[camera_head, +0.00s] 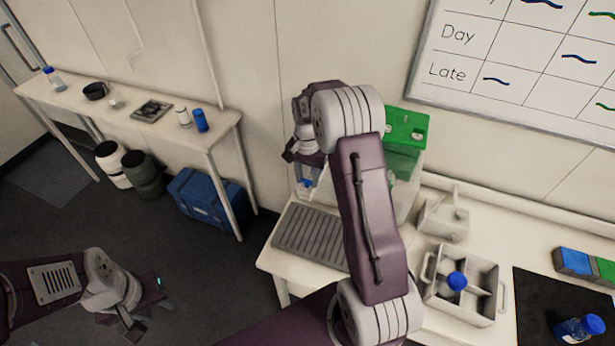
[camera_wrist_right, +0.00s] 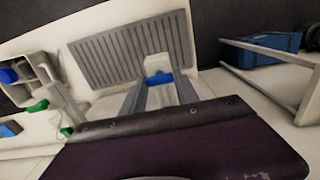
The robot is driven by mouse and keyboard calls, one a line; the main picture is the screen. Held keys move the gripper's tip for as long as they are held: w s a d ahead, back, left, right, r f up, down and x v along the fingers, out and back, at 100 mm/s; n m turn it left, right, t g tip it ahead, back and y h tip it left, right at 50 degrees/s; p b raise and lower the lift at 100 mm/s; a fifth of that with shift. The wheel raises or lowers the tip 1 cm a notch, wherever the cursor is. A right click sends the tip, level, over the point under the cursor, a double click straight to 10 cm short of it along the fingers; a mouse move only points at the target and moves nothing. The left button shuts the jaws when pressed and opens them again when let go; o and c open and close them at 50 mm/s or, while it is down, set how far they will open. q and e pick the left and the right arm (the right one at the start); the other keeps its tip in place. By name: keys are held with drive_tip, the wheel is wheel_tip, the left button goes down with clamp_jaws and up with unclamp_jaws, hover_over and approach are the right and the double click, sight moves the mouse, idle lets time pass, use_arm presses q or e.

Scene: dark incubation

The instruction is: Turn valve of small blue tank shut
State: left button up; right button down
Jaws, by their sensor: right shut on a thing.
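A small pale container with a blue part, which looks like the small blue tank's valve (camera_head: 305,187), is at the back of the bench, beyond the grey ribbed tray. In the right wrist view the blue valve (camera_wrist_right: 159,79) lies between my two fingertips, with a whitish body around it. My right gripper (camera_wrist_right: 160,88) is shut on this blue valve. In the head view my right arm hides part of the tank. My left gripper (camera_head: 150,308) is empty, low over the dark floor, with its fingers apart.
A green box (camera_head: 405,128) stands behind my right arm. The grey ribbed tray (camera_head: 312,236) lies in front. A white divided rack (camera_head: 467,292) holds a blue-capped bottle. A blue-capped bottle (camera_head: 580,328) is on a black mat. A side table (camera_head: 215,126) stands left.

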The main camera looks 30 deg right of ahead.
sight(307, 181)
drive_tip(key=shift+r, duration=0.1)
drive_tip(key=c, duration=1)
unclamp_jaws()
drive_tip(key=shift+c, duration=0.2)
drive_tip(key=shift+o, duration=0.6)
drive_tip(key=shift+s+a, duration=0.1)
drive_tip(key=shift+r, duration=0.1)
drive_tip(key=shift+r+b, duration=0.3)
drive_tip(key=shift+r, duration=0.05)
wheel_tip(307, 181, up, 8)
drive_tip(key=b, duration=0.1)
drive_tip(key=shift+r+b, duration=0.15)
drive_tip(key=shift+b, duration=0.2)
